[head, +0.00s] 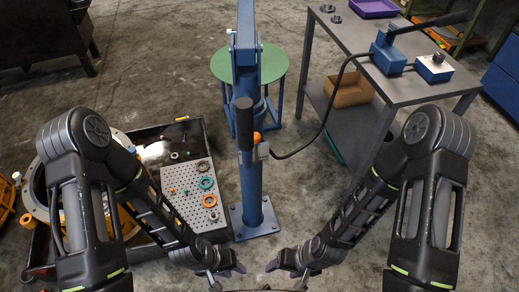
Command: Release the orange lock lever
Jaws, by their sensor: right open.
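A small orange part (257,138), which looks like the lock lever, sits on the side of the blue upright column (250,185), just right of a dark vertical handle. A small grey block lies just below it. My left gripper (236,267) is low in the picture, left of the column's foot. Its jaw state is not clear. My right gripper (274,265) is open and empty, right of the column's foot. Both grippers are apart from the orange part.
A black tray (205,140) with a perforated plate and rings lies at left. A grey metal table (425,88) holding a blue pump unit (388,55) stands at right, its black hose running to the column. A green round table (275,62) stands behind the column.

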